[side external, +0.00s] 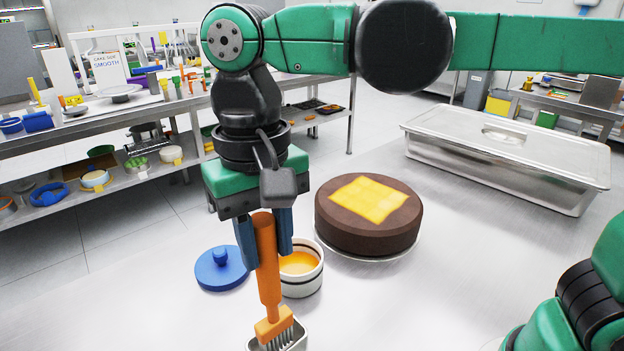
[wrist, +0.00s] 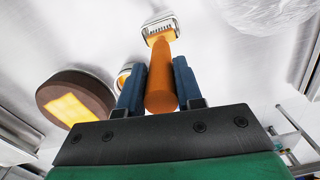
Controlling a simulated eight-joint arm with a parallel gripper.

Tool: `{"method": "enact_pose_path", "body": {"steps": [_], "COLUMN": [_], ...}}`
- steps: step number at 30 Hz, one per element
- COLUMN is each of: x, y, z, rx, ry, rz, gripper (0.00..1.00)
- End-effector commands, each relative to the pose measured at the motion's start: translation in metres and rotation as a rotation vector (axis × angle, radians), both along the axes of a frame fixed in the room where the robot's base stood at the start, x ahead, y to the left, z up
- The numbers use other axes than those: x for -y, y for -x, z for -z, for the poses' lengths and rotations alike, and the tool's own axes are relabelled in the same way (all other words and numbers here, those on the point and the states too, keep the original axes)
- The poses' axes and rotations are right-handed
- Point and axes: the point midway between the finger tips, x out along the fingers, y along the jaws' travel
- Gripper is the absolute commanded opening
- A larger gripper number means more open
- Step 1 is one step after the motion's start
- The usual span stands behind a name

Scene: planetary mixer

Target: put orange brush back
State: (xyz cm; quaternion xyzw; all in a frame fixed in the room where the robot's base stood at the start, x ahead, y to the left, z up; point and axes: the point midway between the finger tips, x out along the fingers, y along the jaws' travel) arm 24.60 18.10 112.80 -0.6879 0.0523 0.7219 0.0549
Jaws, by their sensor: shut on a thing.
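The orange brush (side external: 267,262) is upright in my gripper (side external: 264,250), which is shut on its handle with a blue finger on each side. Its bristle head points down at a small metal holder (side external: 283,344) at the bottom edge of the side view. The bristles are at or in the holder's opening; I cannot tell how deep. In the wrist view the brush (wrist: 161,75) runs from between the fingers of my gripper (wrist: 160,88) to the metal holder (wrist: 158,18).
A white pot (side external: 305,282) with yellow liquid stands just behind the brush. A blue lid (side external: 221,268) lies to its left. A brown cake (side external: 368,228) with a yellow square is behind right. A lidded steel pan (side external: 505,155) is further right. The front right table is mostly clear.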

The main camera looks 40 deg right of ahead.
Motion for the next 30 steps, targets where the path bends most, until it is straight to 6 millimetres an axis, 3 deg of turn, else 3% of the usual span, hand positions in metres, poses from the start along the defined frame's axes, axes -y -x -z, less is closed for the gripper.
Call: {"method": "enact_pose_path", "body": {"steps": [7,19,20,23,30], "x": [0.0,0.0,0.0,0.0,0.0], "y": [0.0,0.0,0.0,0.0,0.0], "z": [0.031,0.036,0.036,0.036,0.036], "rx": [0.002,0.002,0.002,0.002,0.002], "ry": [-0.001,-0.001,-0.001,-0.001,-0.001], "rz": [0.0,0.0,0.0,0.0,0.0], "gripper": [0.0,0.0,0.36,0.62,0.62]}}
